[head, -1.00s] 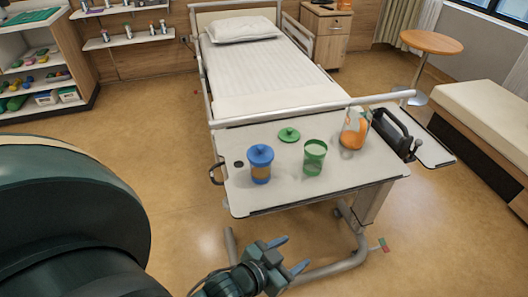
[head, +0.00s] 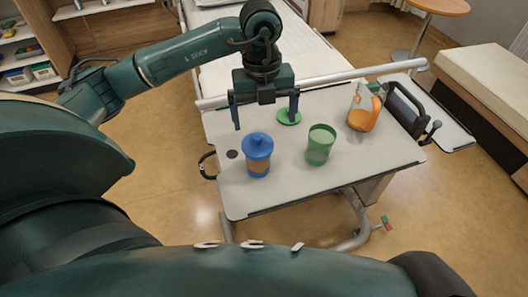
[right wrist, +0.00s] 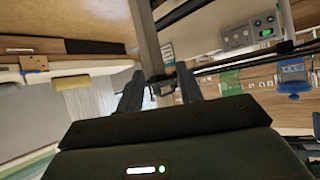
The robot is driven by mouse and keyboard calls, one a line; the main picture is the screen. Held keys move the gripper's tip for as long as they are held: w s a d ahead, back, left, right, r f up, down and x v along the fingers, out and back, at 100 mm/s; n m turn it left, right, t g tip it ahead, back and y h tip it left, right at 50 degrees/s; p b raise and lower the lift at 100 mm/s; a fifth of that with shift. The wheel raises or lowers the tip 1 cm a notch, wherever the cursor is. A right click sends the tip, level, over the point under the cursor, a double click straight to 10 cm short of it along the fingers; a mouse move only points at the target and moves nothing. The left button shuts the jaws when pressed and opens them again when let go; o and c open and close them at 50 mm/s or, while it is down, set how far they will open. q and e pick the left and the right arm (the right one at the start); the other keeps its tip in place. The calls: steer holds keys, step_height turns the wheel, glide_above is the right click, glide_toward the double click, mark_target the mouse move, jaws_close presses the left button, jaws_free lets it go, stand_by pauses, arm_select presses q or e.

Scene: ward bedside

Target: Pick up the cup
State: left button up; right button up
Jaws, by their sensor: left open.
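A blue lidded cup (head: 258,156) with an orange-brown band stands upright on the overbed table (head: 285,195). A green open cup (head: 320,146) stands upright to its right. A green lid (head: 289,117) lies flat behind them, partly hidden by my left gripper's finger. My left gripper (head: 265,112) is open and empty, fingers pointing down, behind and above the blue cup in the head view, touching neither cup. My right gripper (right wrist: 160,78) shows in the right wrist view with its fingers apart and nothing between them; it is not seen in the head view.
A clear jug with orange liquid (head: 363,108) stands at the table's right, beside a dark handled holder (head: 405,110). The bed's foot rail (head: 335,77) runs behind the table. The table's front part is clear.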

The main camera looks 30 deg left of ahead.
mark_target(260, 135)
arm_select(q)
steer(key=shift+y, duration=0.3)
steer(key=f, duration=0.2)
steer(key=a+f, duration=0.1)
steer(key=f, duration=0.4)
steer(key=shift+w+a+f+p, duration=0.1)
steer(key=shift+a+f+p, duration=0.05)
steer(key=shift+p, duration=0.25)
steer(key=shift+s+a+f+p, duration=0.15)
steer(key=shift+f+p, duration=0.15)
steer(key=shift+f, duration=1)
steer(key=shift+s+f+p, duration=0.15)
steer(key=shift+f+p, duration=0.15)
steer(key=shift+f, duration=1)
steer(key=shift+c, duration=0.6)
steer(key=c, duration=1)
